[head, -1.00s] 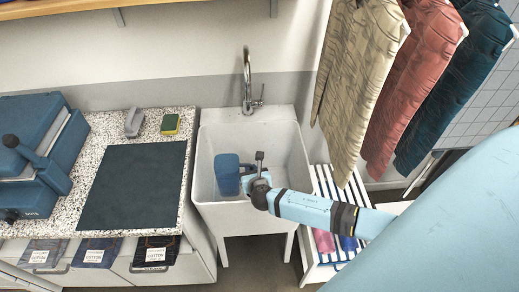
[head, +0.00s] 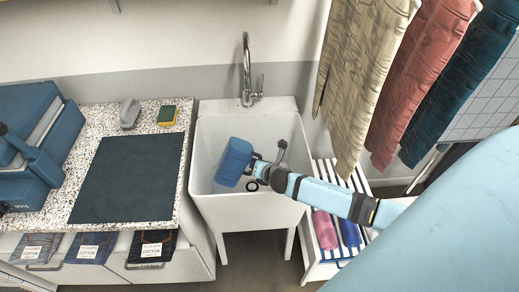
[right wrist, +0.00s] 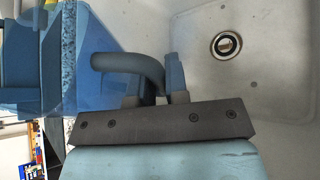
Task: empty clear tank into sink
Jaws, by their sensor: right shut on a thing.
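The clear tank (head: 234,163) is a blue, see-through container with a handle, held over the white sink (head: 205,128). It is tilted, no longer upright. My right gripper (head: 253,169) is shut on the tank's handle. In the right wrist view, my right gripper (right wrist: 152,88) has its fingers around the dark curved handle (right wrist: 125,63), with the blue tank body (right wrist: 90,95) at the left. The sink basin (right wrist: 270,100) and its drain (right wrist: 226,44) show on the right. I cannot make out any water. My left gripper is not in view.
A chrome faucet (head: 247,75) stands behind the sink. The speckled counter (head: 85,132) at left bears a dark mat (head: 130,178), a sponge (head: 167,116) and a blue case (head: 30,140). Trousers (head: 365,80) hang at right above a striped rack (head: 318,255).

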